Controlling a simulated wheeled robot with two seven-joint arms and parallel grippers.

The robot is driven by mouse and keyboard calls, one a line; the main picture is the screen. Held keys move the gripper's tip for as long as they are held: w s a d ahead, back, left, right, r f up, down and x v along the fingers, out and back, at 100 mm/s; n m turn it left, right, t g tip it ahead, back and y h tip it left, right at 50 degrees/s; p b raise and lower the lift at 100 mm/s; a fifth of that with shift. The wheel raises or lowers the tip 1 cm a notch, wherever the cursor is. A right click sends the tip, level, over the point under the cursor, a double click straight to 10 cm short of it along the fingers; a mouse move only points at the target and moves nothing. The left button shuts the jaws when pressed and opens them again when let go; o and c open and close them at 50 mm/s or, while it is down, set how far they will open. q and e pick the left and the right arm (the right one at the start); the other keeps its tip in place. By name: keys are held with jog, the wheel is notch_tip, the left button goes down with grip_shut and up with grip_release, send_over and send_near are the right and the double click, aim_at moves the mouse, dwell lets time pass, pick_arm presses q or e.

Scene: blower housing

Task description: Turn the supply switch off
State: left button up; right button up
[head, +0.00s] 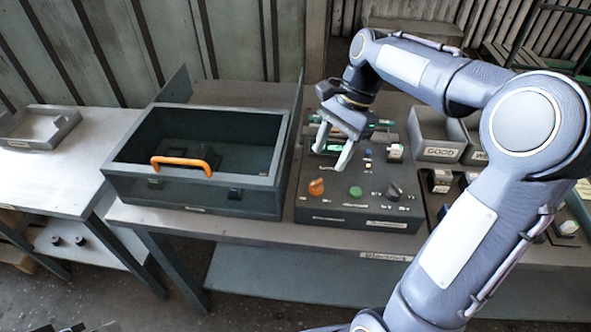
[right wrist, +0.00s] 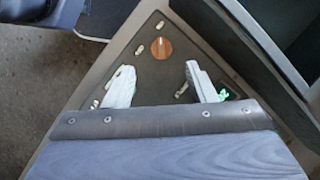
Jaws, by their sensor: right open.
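A dark control panel (head: 335,214) stands on the bench right of the glazed box. An orange rotary knob (head: 316,187) sits at its front left, and it also shows in the right wrist view (right wrist: 161,47) with a pale mark on top. I cannot read which control is labelled supply. A green button (head: 355,192) and a dark control (head: 393,192) sit to its right. My right gripper (head: 331,160) is open and empty above the panel, behind the knob and apart from it. In the wrist view its fingertips (right wrist: 157,78) point toward the knob. My left gripper is out of view.
A dark box (head: 270,199) with a glazed lid and orange handle (head: 181,163) stands close on the panel's left. A bin marked GOOD (head: 437,153) and several small parts lie to the right. My right arm covers part of the bench.

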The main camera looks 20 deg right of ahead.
aim_at(317, 181)
jog(key=x, duration=0.7)
jog(key=shift+a+f, duration=0.25)
jog(key=shift+f, duration=0.1)
jog(key=c, duration=1)
